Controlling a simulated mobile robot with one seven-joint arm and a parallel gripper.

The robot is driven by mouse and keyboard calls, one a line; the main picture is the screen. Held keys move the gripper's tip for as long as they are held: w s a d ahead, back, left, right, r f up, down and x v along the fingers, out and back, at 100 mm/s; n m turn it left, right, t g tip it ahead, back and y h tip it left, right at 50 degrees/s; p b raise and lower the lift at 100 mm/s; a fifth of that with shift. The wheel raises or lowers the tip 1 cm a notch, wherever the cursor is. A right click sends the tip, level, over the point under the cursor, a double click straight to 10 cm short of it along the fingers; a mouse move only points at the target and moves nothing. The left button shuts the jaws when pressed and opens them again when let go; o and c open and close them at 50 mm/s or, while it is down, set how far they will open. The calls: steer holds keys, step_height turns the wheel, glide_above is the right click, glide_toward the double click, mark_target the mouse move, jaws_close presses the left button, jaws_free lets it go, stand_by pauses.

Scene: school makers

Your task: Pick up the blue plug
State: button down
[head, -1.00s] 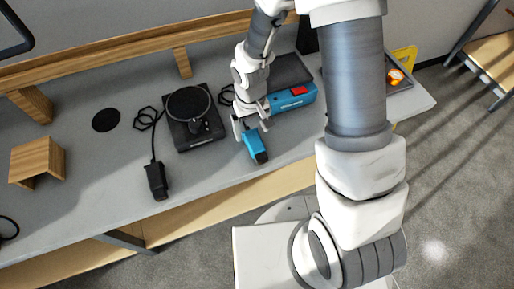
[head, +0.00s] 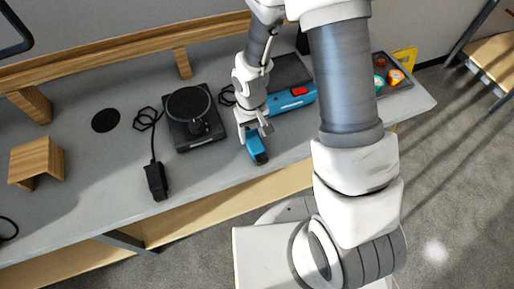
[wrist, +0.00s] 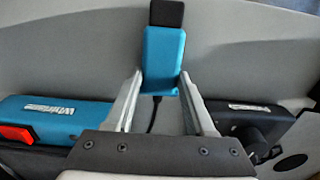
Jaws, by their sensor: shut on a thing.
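The blue plug (head: 257,148) has a blue body, a black end and a black cord. It is at the front part of the grey table (head: 205,175). My gripper (head: 255,133) is over its rear end, with the fingers shut on it. In the wrist view, the plug (wrist: 163,62) sits between the two fingertips of my gripper (wrist: 160,82). Its black end points away and the cord runs back between the fingers. The fingers hide part of the plug in the head view. I cannot tell whether it touches the table.
A blue tool with a red switch (head: 298,91) lies behind my gripper. A black round-topped device (head: 192,112) stands to the left. A black plug (head: 156,181) with a cord lies further left. A tray (head: 394,83) with small coloured items is at the far right.

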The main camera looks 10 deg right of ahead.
mark_target(252, 136)
steer(key=shift+r, duration=0.15)
step_height(252, 136, up, 4)
steer(key=shift+f, duration=0.1)
steer(key=s+d+r+p, duration=0.1)
steer(key=s+d+r, duration=0.4)
steer(key=d, duration=0.5)
step_height(252, 136, up, 2)
steer(key=shift+s+p, duration=0.4)
steer(key=shift+d, duration=0.1)
steer(key=c, duration=0.8)
jaws_free()
steer(key=shift+w, duration=0.1)
jaws_close()
